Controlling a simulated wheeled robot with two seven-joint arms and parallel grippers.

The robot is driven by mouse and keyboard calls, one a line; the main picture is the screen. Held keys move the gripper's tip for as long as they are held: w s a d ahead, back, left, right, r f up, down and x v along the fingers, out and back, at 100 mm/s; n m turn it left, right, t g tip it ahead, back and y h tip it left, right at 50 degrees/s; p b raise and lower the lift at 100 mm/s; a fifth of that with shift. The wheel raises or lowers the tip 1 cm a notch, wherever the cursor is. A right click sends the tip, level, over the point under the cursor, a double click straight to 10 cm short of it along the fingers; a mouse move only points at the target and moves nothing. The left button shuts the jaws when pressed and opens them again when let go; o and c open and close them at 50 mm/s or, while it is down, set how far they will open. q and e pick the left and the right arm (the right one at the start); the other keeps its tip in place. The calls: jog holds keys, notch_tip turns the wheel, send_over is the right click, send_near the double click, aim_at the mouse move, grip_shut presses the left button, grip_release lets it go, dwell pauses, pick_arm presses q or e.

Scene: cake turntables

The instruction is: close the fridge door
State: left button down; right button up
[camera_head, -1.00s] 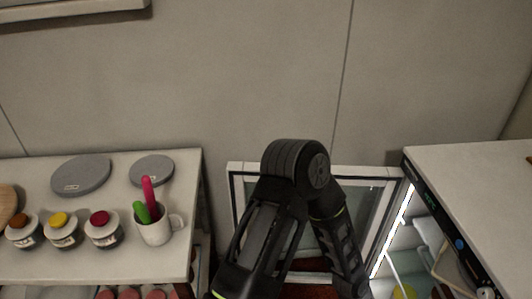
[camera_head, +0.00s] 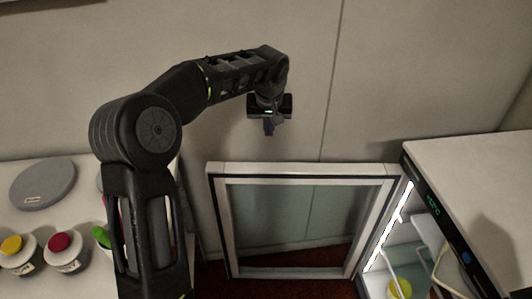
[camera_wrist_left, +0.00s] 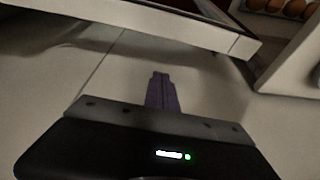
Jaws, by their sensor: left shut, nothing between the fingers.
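The fridge (camera_head: 480,170) stands at the right with its lit inside showing. Its door (camera_head: 300,169), a white frame around a glass pane, stands wide open to the left of the fridge, in front of the wall. My left gripper (camera_head: 269,128) is shut and empty, pointing down just above the door's top edge in the picture, near the wall. In the left wrist view its purple fingers (camera_wrist_left: 161,92) are together, with a white framed edge, apparently the door (camera_wrist_left: 225,40), beyond them and a visible gap between. My right gripper is out of view.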

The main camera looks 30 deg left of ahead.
pick_arm(q)
jog(key=shift+w+f, duration=0.1)
jog(key=shift+f, duration=0.15)
notch_tip(320, 180, down, 9)
jog(key=p, duration=0.1)
jog(key=shift+s+d, duration=0.2)
jog(key=shift+s, duration=0.2)
jog(key=shift+f, duration=0.15)
dwell(0.4)
